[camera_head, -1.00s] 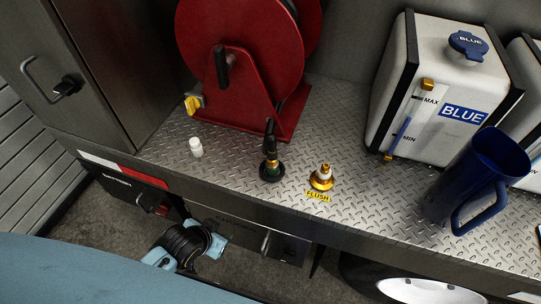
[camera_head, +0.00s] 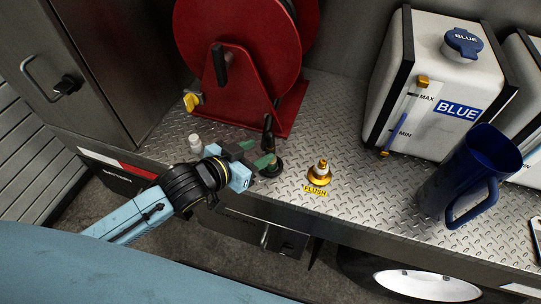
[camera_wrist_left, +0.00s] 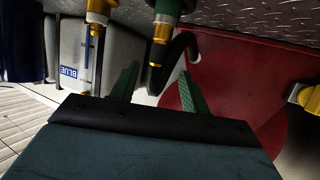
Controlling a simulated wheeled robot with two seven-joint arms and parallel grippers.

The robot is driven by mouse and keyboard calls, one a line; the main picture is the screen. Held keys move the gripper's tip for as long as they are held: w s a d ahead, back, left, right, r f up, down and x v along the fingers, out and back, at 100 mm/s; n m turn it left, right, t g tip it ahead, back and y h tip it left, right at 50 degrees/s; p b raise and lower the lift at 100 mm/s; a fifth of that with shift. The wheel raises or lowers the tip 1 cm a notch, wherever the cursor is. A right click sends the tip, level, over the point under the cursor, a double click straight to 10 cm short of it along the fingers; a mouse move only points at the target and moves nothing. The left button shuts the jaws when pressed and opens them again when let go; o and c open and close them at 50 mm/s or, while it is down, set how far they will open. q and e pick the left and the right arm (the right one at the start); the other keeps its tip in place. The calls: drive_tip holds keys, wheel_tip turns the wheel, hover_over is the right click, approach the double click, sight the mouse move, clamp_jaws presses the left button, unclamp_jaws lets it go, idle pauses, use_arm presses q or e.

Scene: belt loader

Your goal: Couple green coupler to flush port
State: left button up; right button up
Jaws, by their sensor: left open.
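The green coupler stands upright on the deck, with a dark base (camera_head: 272,170) and a black hose (camera_head: 268,128) rising from its top. In the left wrist view the green coupler (camera_wrist_left: 168,8) is at the top, upside down, with a brass collar below its green body. My left gripper (camera_head: 257,155) is open beside the coupler, which my fingers partly hide in the head view. In the left wrist view its green fingers (camera_wrist_left: 158,78) stand apart, with the black hose between them. The brass flush port (camera_head: 320,173) with a white ring stands to the right, behind a yellow FLUSH label.
A red hose reel (camera_head: 243,60) stands behind the coupler. A white BLUE tank (camera_head: 440,80) and a blue jug (camera_head: 470,175) are at right. Deck between port and tank is clear.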

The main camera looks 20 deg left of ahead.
use_arm(q)
drive_tip(key=x, duration=0.7)
drive_tip(key=shift+d+f, duration=0.2)
drive_tip(key=shift+f, duration=0.05)
clamp_jaws()
